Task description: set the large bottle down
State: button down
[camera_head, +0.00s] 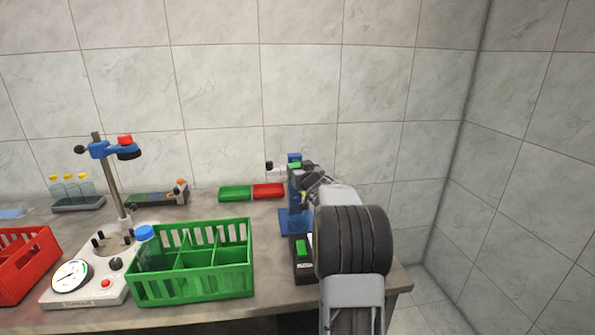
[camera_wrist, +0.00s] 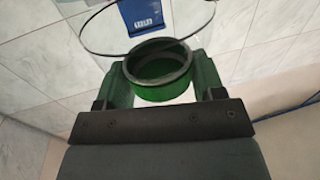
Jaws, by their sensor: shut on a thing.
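In the head view my gripper (camera_head: 312,178) is small and partly hidden by my arm, beside a blue stand (camera_head: 294,220) at the bench's right end. The bottle cannot be made out there. I cannot tell whether its base touches anything.
A torque tester (camera_head: 85,287) and red crate (camera_head: 20,265) stand left. Small green (camera_head: 235,192) and red (camera_head: 268,190) trays lie behind. A green-buttoned box (camera_head: 302,262) sits close to my arm. A tiled wall closes the back.

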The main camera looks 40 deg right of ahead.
jog(key=shift+r, duration=0.1)
jog(key=shift+c, duration=1.1)
grip_release()
jog(key=shift+f, duration=0.2)
jog(key=shift+r, duration=0.15)
jog(key=shift+s, duration=0.2)
jog(key=v, duration=1.1)
jog(key=s+a+f+n+g+y, duration=0.1)
jog(key=s+a+f+g, duration=0.3)
jog(key=s+a, duration=0.3)
jog(key=s+a+f+n+g+y, duration=0.1)
jog(key=s+a+f+g, duration=0.4)
jog(key=a, duration=0.7)
jog(key=s+a+f+g+y, duration=0.2)
jog(key=s+a+f+g, duration=0.3)
jog(key=s+a, duration=0.3)
jog(key=shift+s+a+f+n+y, duration=0.3)
jog(key=shift+s+a+f+n, duration=0.1)
jog(key=shift+a, duration=0.3)
